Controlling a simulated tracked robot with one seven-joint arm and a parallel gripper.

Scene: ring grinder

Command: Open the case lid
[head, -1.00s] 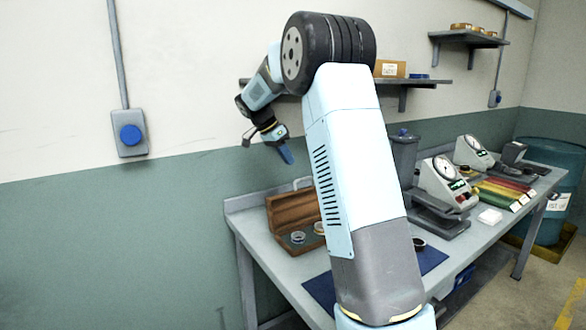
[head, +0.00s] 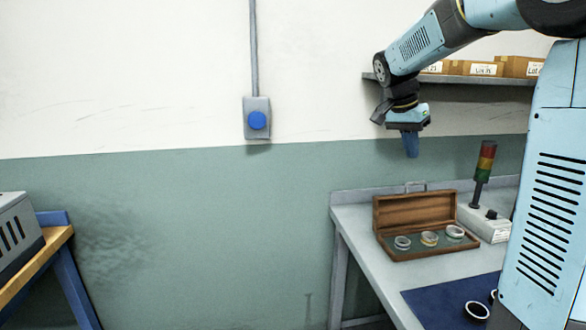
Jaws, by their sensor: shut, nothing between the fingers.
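The wooden case (head: 430,250) sits on the grey workbench near its left end. Its lid (head: 415,209) stands raised along the back edge, so the case is open. Three rings lie in the case: a left one (head: 402,243), a middle one (head: 430,239) and a right one (head: 455,231). My gripper (head: 412,153) points down in the air above the lid, apart from it. Its blue fingers look closed together, with nothing between them.
A signal light (head: 484,170) on a pale box (head: 487,223) stands right of the case. A blue mat (head: 449,304) with dark rings (head: 477,311) lies in front. A shelf (head: 453,79) with cardboard boxes is above.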

